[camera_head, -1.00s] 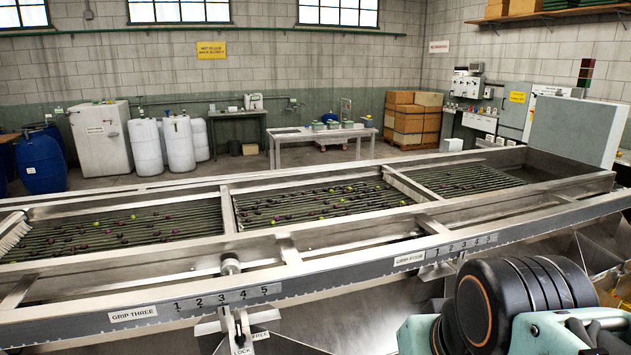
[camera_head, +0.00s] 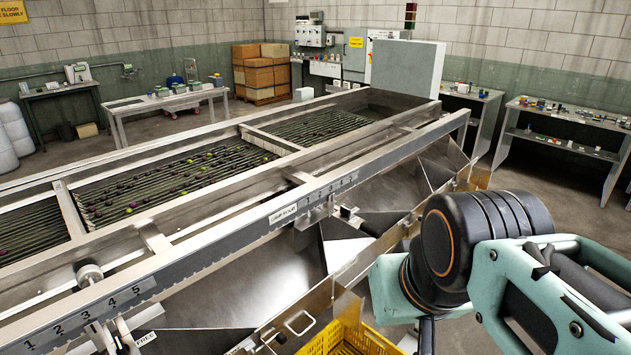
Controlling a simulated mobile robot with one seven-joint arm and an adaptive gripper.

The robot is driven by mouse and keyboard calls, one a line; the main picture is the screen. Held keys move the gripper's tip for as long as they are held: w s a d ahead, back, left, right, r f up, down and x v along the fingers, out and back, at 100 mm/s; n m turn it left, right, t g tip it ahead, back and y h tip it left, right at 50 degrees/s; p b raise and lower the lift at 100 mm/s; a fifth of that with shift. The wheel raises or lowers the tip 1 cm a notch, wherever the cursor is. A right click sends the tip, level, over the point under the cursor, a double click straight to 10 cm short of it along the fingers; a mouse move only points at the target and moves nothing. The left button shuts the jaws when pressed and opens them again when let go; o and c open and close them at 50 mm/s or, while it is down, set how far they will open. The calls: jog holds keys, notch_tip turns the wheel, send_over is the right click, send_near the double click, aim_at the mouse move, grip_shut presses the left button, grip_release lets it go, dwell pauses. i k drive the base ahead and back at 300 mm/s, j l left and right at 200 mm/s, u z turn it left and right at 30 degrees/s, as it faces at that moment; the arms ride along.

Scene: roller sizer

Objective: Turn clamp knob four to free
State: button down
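The label GRIP FOUR (camera_head: 282,213) is on the long front rail of the sizer, in the middle of the head view. A numbered scale (camera_head: 328,192) runs to the right of it. My arm, teal and black, fills the lower right, to the right of and nearer than the knob. My gripper's fingertips cannot be made out.
Another clamp (camera_head: 122,335), with a FREE tag (camera_head: 145,340), is at the lower left. A yellow crate (camera_head: 345,335) stands below the metal chutes (camera_head: 285,270) in front. Benches with small items (camera_head: 565,130) stand at the right wall. Open floor (camera_head: 560,190) lies at the right.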

aim_at(345, 212)
jog(key=i+l+u, duration=0.1)
jog(key=l, duration=0.25)
jog(key=i+l+u, duration=0.15)
jog(key=l, duration=0.25)
jog(key=i+l+u, duration=0.1)
jog(key=i+l, duration=0.2)
jog(key=i+l+u, duration=0.15)
jog(key=l, duration=0.35)
jog(key=i+l+u, duration=0.1)
jog(key=l, duration=0.3)
jog(key=i+l+u, duration=0.15)
jog(key=l, duration=0.25)
